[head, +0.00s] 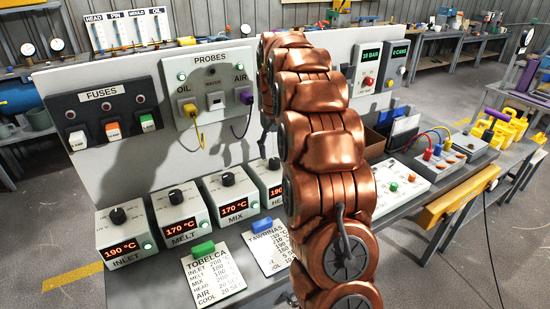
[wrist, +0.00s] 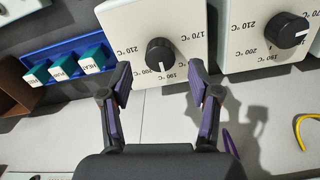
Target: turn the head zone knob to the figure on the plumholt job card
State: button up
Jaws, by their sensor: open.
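The head zone box (head: 262,177) stands at the right end of the row, partly hidden by my arm; its label shows only "HE" and its display starts with "190". Its black knob shows (head: 274,164). In the wrist view, a black knob (wrist: 160,55) on a white box has its white pointer near 190 °C. My gripper (wrist: 160,78) is open, its fingertips apart on either side below this knob, holding nothing. I see no card reading Plumholt; my arm hides part of the bench.
The neighbouring mix box (head: 229,195) shows 170 °C; its knob (wrist: 288,32) is close on the right in the wrist view. A blue tray (wrist: 40,53) with green blocks lies left. Fuses (head: 106,111) and probes (head: 212,88) panels stand behind.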

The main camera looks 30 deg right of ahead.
aim_at(275, 160)
jog(key=shift+f+p, duration=0.35)
jog(key=shift+f, duration=1.5)
jog(key=shift+c, duration=0.3)
jog(key=c, duration=1.1)
jog(key=shift+n+b, duration=0.3)
jog(key=n+b, duration=0.2)
jog(key=n, duration=0.1)
jog(key=shift+n, duration=0.4)
jog(key=n, duration=0.5)
jog(key=shift+n+b, duration=0.3)
jog(key=shift+b, duration=0.05)
jog(key=n, duration=0.5)
jog(key=shift+r+p, duration=0.1)
jog(key=shift+p, duration=0.2)
jog(key=shift+n+p, duration=0.5)
jog(key=shift+n, duration=1.9)
